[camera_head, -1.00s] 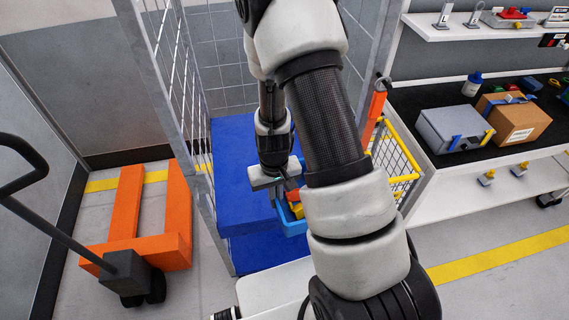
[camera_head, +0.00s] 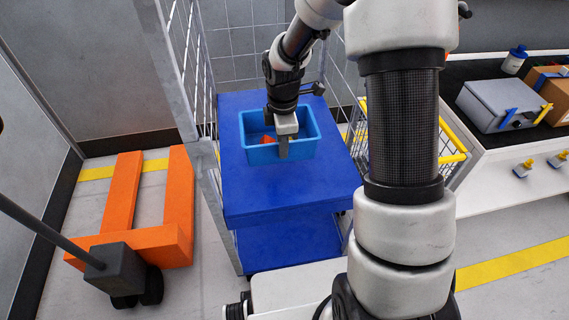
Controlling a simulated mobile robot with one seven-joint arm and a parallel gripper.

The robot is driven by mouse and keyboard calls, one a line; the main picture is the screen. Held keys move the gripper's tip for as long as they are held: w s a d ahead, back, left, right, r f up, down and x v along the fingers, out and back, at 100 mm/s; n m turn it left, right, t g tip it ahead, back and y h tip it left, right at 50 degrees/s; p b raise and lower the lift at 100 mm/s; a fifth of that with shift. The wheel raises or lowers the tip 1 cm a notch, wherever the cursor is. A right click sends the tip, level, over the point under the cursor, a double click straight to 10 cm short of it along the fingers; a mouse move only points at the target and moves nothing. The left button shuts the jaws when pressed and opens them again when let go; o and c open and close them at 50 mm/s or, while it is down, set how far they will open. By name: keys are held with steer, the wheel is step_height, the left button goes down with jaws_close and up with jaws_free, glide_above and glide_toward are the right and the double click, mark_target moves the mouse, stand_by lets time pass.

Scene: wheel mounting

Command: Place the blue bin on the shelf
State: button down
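The blue bin (camera_head: 262,153) is a light-blue open box over the dark blue top shelf (camera_head: 275,196) of a wire-sided cart. Some red-orange contents show inside it. My gripper (camera_head: 284,150) points down at the bin's near wall, with a finger in front of that wall. It looks to be gripping the rim, but the inner finger is hidden. The bin looks level and appears to rest on the shelf; a small gap under it cannot be ruled out.
The cart's wire side panel (camera_head: 190,75) rises left of the bin. A yellow-rimmed wire basket (camera_head: 455,158) stands to the right. A bench with a grey case (camera_head: 503,103) is at far right. An orange pallet jack (camera_head: 170,235) stands on the left floor.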

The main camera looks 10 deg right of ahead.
step_height(320, 180, down, 10)
steer(key=shift+w+r+b, duration=0.1)
steer(key=shift+r+b, duration=0.1)
steer(key=shift+b, duration=0.85)
steer(key=shift+f, duration=0.1)
steer(key=shift+f, duration=0.15)
steer(key=c, duration=2)
jaws_free()
